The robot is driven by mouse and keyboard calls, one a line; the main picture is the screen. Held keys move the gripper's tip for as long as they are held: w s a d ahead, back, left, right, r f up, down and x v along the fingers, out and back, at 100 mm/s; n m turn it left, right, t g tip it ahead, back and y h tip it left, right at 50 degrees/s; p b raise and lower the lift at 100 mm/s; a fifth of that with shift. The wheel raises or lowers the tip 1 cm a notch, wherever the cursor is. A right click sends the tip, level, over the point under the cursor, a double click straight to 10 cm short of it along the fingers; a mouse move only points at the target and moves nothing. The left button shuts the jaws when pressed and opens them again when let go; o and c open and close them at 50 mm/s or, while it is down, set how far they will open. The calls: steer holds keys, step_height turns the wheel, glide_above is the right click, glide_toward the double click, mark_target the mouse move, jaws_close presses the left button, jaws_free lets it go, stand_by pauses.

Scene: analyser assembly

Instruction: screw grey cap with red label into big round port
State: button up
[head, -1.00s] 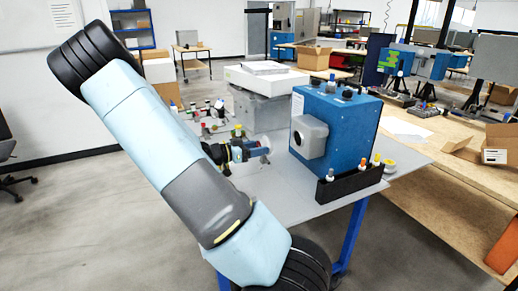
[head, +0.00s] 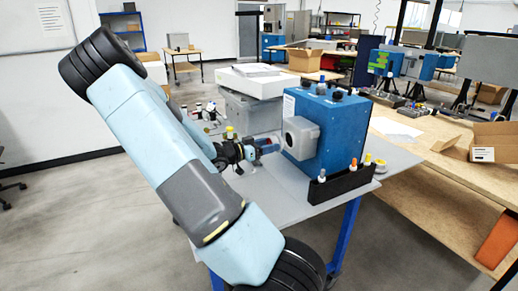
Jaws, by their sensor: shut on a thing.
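The blue analyser box (head: 346,135) stands on the grey table. A grey housing (head: 300,138) juts from its left face, and the round port cannot be made out. My gripper (head: 270,147) is level with this housing, just to its left. It is shut on a small pale thing at its tip, which fits the grey cap. Its red label cannot be seen at this size. Whether the held thing touches the housing cannot be told.
A black rack (head: 343,185) with small colour-capped bottles stands along the box's front. A yellow-and-white roll (head: 380,167) lies right of it. Several small bottles stand behind my arm. A grey case with a white top (head: 262,78) stands behind.

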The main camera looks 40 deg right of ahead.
steer(key=n, duration=0.3)
steer(key=d+n, duration=0.1)
steer(key=n, duration=0.3)
steer(key=shift+s, duration=0.15)
steer(key=n, duration=0.6)
steer(key=shift+d+n, duration=0.3)
steer(key=shift+n, duration=0.1)
steer(key=n, duration=0.5)
steer(key=shift+s+d, duration=0.1)
steer(key=shift+d, duration=0.1)
steer(key=n, duration=0.4)
steer(key=shift+d, duration=0.1)
steer(key=shift+s+r, duration=0.15)
steer(key=shift+s, duration=0.1)
steer(key=shift+s+d, duration=0.2)
steer(key=shift+d, duration=0.5)
stand_by(1.3)
